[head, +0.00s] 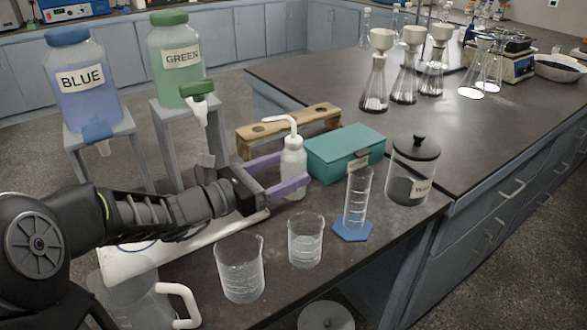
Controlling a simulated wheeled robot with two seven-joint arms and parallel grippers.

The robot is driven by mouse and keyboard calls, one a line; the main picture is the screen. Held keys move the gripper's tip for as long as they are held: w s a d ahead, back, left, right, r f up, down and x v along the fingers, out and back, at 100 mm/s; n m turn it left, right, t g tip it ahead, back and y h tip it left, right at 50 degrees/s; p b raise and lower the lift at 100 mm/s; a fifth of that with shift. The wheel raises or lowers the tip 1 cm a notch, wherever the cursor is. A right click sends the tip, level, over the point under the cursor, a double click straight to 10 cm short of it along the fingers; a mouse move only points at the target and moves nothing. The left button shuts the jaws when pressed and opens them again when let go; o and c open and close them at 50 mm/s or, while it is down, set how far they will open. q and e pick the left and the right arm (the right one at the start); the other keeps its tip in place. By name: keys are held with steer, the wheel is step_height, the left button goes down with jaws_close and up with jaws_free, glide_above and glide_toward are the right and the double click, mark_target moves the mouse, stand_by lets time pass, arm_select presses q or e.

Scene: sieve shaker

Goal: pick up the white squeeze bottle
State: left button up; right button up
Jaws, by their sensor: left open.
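The white squeeze bottle (293,163) stands upright on the dark bench, its bent nozzle pointing left. My left gripper (290,174) reaches in from the left with its two purple fingers open. One finger passes behind the bottle and the other shows at its front, so the bottle appears to stand between them. I cannot tell whether either finger touches it. My right gripper is not in view.
A wooden rack (290,127) stands behind the bottle, and a teal box (345,152) close to its right. A graduated cylinder (356,200), two beakers (240,268) (305,241) and a lidded jar (413,172) stand nearby. Flasks (404,70) stand farther back.

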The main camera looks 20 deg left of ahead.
mark_target(304, 163)
arm_select(q)
steer(key=x, duration=0.5)
steer(key=shift+d+f+b, duration=0.1)
steer(key=shift+b, duration=0.3)
steer(key=shift+c, duration=0.4)
steer(key=c, duration=0.7)
steer(key=shift+c, duration=0.2)
step_height(304, 163, up, 28)
steer(key=p, duration=0.8)
